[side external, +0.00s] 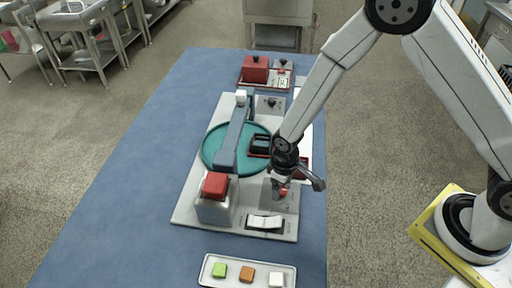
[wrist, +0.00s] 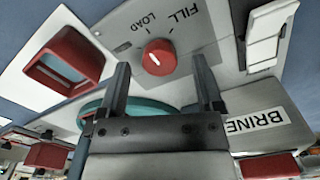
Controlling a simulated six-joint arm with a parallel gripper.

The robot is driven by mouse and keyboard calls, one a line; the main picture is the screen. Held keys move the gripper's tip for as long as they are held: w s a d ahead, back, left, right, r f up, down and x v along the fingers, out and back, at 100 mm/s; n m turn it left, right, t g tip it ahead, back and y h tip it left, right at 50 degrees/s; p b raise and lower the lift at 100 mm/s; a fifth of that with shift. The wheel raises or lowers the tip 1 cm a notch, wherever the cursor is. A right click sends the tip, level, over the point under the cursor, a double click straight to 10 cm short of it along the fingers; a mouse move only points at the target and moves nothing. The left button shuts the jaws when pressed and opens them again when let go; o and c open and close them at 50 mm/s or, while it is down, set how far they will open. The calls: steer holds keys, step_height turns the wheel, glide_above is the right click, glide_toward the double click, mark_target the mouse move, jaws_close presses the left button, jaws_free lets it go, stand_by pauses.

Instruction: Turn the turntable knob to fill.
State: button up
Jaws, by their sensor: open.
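The red turntable knob (wrist: 160,53) sits on a grey plate marked LOAD (wrist: 138,35) and FILL (wrist: 172,20). Its white pointer line lies on the left half, slanting toward the LOAD side. My gripper (wrist: 162,63) is open, with one finger on each side of the knob; I cannot tell whether either finger touches it. In the side view my gripper (side external: 282,186) is low over the machine's right side and largely hides the knob. The teal turntable (side external: 214,158) lies left of my gripper, under a blue-grey arm (side external: 236,135).
A box with a red top (side external: 215,186) and a white rocker switch (side external: 265,222) stand near the front of the machine base. A tray (side external: 211,278) with coloured cubes lies in front. A red box (side external: 256,69) stands at the back. The blue table's left side is clear.

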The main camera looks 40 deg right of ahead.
steer(key=shift+f, duration=0.5)
jaws_close()
steer(key=shift+m, duration=0.4)
steer(key=m, duration=1.1)
stand_by(0.4)
